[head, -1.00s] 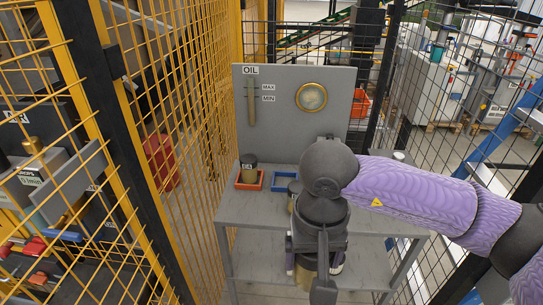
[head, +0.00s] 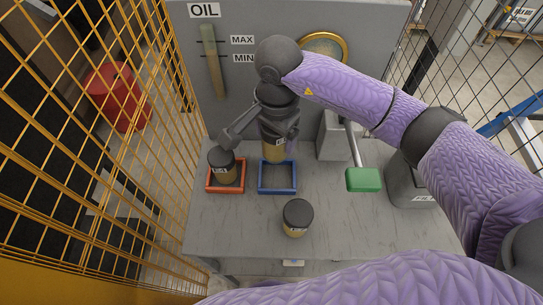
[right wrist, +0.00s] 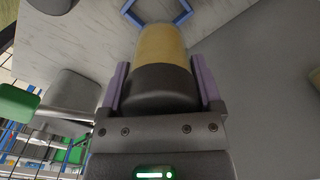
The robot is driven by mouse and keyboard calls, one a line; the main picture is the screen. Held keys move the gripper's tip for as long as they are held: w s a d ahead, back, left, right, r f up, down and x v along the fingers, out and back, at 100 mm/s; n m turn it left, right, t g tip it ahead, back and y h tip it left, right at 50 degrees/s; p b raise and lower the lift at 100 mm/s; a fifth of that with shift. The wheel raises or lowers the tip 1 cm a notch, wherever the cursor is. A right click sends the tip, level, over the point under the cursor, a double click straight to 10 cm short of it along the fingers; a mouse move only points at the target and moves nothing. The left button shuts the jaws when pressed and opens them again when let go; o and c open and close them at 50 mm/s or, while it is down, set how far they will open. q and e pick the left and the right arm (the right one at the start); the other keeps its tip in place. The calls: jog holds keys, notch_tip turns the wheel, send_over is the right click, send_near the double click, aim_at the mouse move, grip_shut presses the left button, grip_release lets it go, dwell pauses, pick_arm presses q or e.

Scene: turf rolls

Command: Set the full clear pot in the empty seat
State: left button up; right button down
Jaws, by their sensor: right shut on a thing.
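My right gripper (head: 279,128) is shut on an amber clear pot (head: 273,152) with a dark lid. The pot also shows in the right wrist view (right wrist: 162,48), its lid between the two purple fingers. It hangs roughly upright at the back edge of the empty blue seat (head: 277,191) and seems a little above it. The blue seat shows beyond the pot's bottom in the right wrist view (right wrist: 183,16). A second dark-lidded pot (head: 222,163) sits in the red seat (head: 211,189). My left gripper is out of view.
A third dark-lidded pot (head: 297,217) stands on the grey table (head: 235,225), in front of the blue seat. A green-ended lever (head: 363,180) is to the right. The OIL panel (head: 285,20) rises behind. Yellow mesh fencing (head: 110,170) is on the left.

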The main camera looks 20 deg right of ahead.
jog(key=shift+m, duration=0.5)
jog(key=f, duration=0.5)
jog(key=f+b, duration=0.1)
jog(key=f, duration=0.4)
jog(key=shift+s+d+f, duration=0.1)
jog(key=shift+d+f, duration=0.05)
jog(key=shift+d, duration=0.05)
jog(key=shift+f, duration=0.2)
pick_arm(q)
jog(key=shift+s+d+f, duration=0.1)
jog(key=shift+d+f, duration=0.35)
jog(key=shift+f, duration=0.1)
